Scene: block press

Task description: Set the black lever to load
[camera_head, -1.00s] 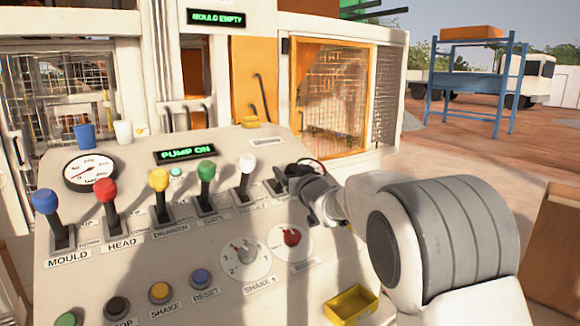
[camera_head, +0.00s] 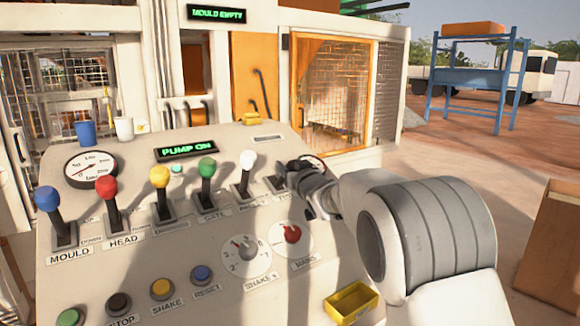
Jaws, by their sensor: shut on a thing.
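The control panel (camera_head: 205,250) carries a row of levers with coloured knobs. The black lever stands at the right end of the row, right of the white-knobbed lever (camera_head: 246,172). My gripper (camera_head: 292,172) is at its top and shut on it, covering most of the knob. The lever's base plate (camera_head: 274,184) shows just left of my gripper. The label below it is partly hidden, so I cannot read its positions or tell which one it is in.
Blue (camera_head: 47,202), red (camera_head: 107,190), yellow (camera_head: 160,180) and green (camera_head: 207,170) levers stand to the left. Dials and buttons lie in front. A yellow tray (camera_head: 350,303) sits at the lower right. A blue cup (camera_head: 85,133) and a white cup (camera_head: 124,128) stand on the panel's back edge.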

